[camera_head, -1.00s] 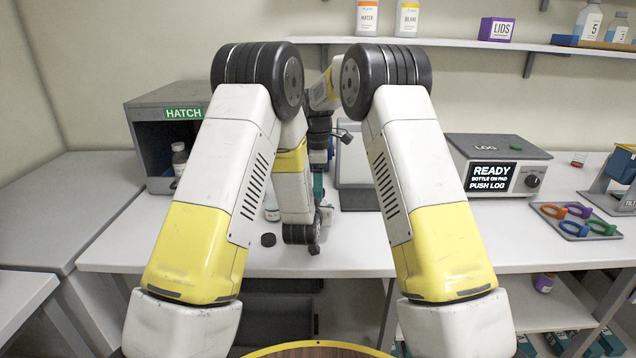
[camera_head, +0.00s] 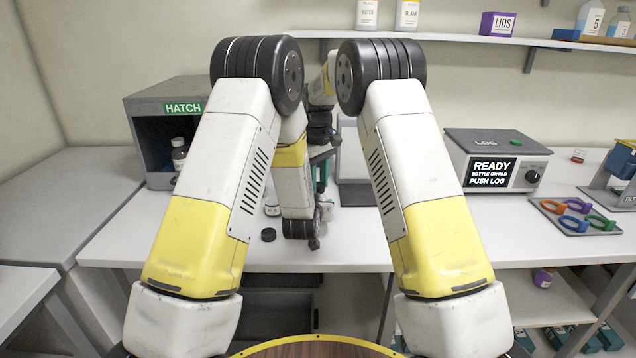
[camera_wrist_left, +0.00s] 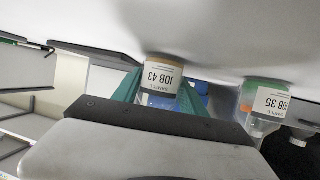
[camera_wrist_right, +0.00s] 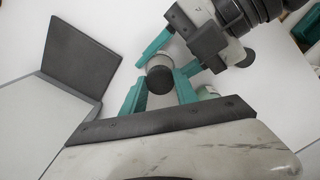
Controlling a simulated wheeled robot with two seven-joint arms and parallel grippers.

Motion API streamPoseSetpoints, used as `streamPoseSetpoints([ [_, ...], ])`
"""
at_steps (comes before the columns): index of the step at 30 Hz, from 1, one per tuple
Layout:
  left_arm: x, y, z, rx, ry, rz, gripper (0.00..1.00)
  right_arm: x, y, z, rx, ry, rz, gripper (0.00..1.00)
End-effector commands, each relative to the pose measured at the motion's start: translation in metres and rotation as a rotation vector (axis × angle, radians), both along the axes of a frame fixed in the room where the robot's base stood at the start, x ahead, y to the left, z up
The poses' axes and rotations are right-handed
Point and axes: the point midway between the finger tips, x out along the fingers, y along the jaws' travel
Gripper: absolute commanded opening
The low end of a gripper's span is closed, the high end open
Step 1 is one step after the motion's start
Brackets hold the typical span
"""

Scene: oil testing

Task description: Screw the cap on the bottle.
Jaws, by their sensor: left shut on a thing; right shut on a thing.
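A small bottle labelled JOB 43 (camera_wrist_left: 161,77) stands between the teal fingers of my left gripper (camera_wrist_left: 158,92), which is shut on it. In the right wrist view, a dark round cap (camera_wrist_right: 160,79) is at the bottle's top, between the teal fingers of my right gripper (camera_wrist_right: 161,92). The right gripper is shut on the cap. The left gripper (camera_wrist_right: 168,56) shows just beyond it. The cap's thread and seating are hidden. In the head view my arms hide most of the bottle; only a teal piece of the right gripper (camera_head: 321,178) shows.
A second bottle, JOB 35 (camera_wrist_left: 267,103), stands nearby. A loose black cap (camera_head: 268,235) lies on the white table (camera_head: 345,255). The grey hatch box (camera_head: 150,120) holds a bottle (camera_head: 179,155). At right are the log device (camera_head: 500,165) and a tray of coloured rings (camera_head: 575,215).

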Motion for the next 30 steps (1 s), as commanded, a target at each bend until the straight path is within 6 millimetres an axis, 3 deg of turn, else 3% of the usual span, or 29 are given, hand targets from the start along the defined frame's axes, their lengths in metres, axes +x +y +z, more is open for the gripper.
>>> streamPoseSetpoints([
  [9,0.0001,0.0001,0.0002,0.000,-0.001,0.000,0.00,0.0001,0.0004,-0.0003,0.000,-0.003,-0.746,0.00],
  [15,-0.0001,-0.0001,0.0001,0.000,0.000,0.000,0.00,0.0001,0.0003,-0.0007,0.000,-0.003,-1.151,0.00],
  [20,-0.0001,-0.0002,0.0001,0.000,0.000,0.000,0.00,0.0003,0.0000,-0.0006,0.001,-0.003,-1.177,0.00],
  [21,-0.0001,-0.0002,0.0001,0.000,0.000,0.000,0.00,0.0003,0.0000,-0.0006,0.001,-0.003,-1.176,0.39],
  [24,-0.0001,-0.0002,0.0001,0.000,0.000,0.000,0.00,0.0002,0.0001,-0.0006,0.001,-0.003,-1.175,0.57],
  [30,0.0000,-0.0002,0.0002,0.000,0.000,0.000,0.00,0.0001,0.0001,-0.0007,0.000,-0.002,-1.174,0.57],
])
